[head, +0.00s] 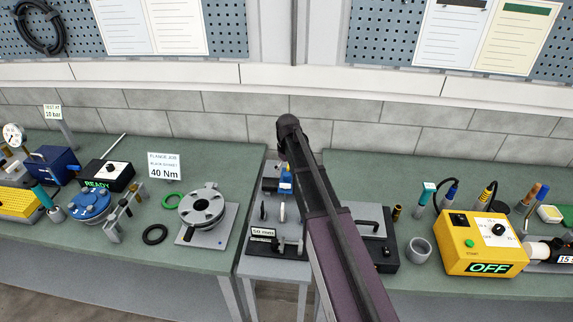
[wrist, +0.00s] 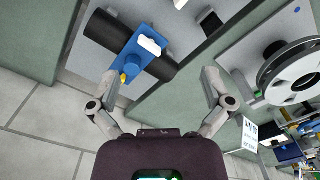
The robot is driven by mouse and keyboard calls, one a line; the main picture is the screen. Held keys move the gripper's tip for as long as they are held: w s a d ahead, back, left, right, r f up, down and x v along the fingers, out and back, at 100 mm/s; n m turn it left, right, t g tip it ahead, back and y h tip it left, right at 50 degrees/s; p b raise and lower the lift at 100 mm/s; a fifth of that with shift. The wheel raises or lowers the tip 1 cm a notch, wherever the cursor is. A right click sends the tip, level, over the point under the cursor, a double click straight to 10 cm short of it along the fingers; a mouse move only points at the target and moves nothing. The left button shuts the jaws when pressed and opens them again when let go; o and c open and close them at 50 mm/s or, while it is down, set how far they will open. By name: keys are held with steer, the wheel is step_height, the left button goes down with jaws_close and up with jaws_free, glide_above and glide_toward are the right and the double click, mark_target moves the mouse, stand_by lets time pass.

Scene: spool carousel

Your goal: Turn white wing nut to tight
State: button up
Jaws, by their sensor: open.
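A blue block (wrist: 128,55) clamps around a black cylinder (wrist: 104,38) in the wrist view. A small white piece (wrist: 149,45) sits on its upper right part; it looks like the white wing nut, but its exact shape and angle are hard to tell. A small yellow piece (wrist: 125,77) is at the block's lower end. The blue block also shows in the head view (head: 286,184), partly behind my arm. My gripper (wrist: 160,80) is open and empty, its fingers spread on either side below the block. It touches nothing that I can see.
A silver flange on a plate (head: 203,207) stands on the left bench, and it shows at right in the wrist view (wrist: 292,74). A black device (head: 374,248) and a yellow box reading OFF (head: 482,246) are on the right bench. A gap separates the left bench and the narrow middle stand.

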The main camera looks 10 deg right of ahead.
steer(key=s+f+m+b, duration=0.2)
steer(key=s+f+b, duration=0.3)
steer(key=s, duration=0.8)
steer(key=s+f+m+b, duration=0.3)
steer(key=s+f+b, duration=0.2)
steer(key=s, duration=0.7)
steer(key=shift+s+d+f, duration=0.15)
steer(key=shift+s+f, duration=0.15)
steer(key=shift+s, duration=0.05)
stand_by(1.3)
